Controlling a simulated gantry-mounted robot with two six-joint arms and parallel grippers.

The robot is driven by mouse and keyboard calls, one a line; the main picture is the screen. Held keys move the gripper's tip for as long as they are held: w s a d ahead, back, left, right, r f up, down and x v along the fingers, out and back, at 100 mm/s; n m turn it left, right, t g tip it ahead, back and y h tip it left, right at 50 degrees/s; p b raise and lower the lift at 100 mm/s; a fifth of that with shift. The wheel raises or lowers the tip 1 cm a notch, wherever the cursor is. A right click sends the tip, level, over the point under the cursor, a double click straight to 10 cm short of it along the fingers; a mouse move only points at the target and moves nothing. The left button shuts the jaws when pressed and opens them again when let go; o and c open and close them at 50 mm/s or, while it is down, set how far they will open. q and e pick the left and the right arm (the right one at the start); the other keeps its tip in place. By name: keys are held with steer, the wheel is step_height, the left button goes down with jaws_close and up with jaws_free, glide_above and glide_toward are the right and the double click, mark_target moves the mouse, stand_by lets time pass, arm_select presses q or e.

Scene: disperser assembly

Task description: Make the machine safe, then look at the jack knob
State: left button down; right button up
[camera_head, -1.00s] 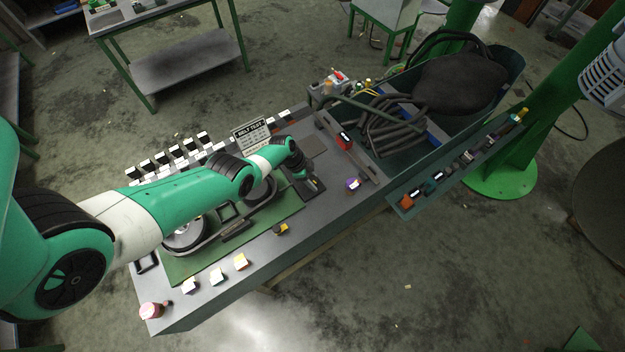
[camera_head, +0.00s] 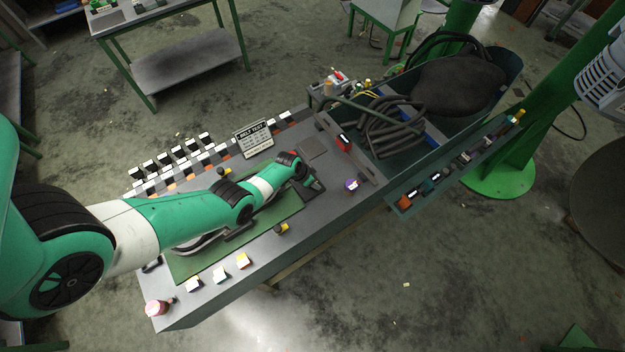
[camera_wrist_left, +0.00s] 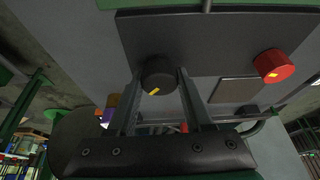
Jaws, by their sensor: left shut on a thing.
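In the left wrist view my left gripper (camera_wrist_left: 160,75) is shut on a round black knob (camera_wrist_left: 158,79) with a yellow mark. The knob sits on a dark plate (camera_wrist_left: 215,45). A red knob (camera_wrist_left: 274,66), also with a yellow mark, stands to the right on the same plate, apart from the fingers. In the head view my left gripper (camera_head: 309,186) is at the right end of the green mat (camera_head: 190,263), and the black knob is hidden there. I cannot tell which knob is the jack knob. My right gripper is not in view.
A "BOLT TEST" sign (camera_head: 253,138) stands on the bench (camera_head: 315,225) behind my left arm. Small blocks line the front and back edges. A purple-topped item (camera_head: 352,185) is right of the gripper. A bin with dark hoses (camera_head: 390,125) is farther right.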

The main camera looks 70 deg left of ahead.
arm_select(q)
steer(key=n+y, duration=0.1)
steer(key=n, duration=0.1)
steer(key=shift+n, duration=0.4)
steer(key=shift+n+g+y+b, duration=0.4)
steer(key=shift+n+g+y, duration=0.2)
steer(key=shift+n, duration=1.3)
steer(key=shift+c, duration=1.5)
jaws_free()
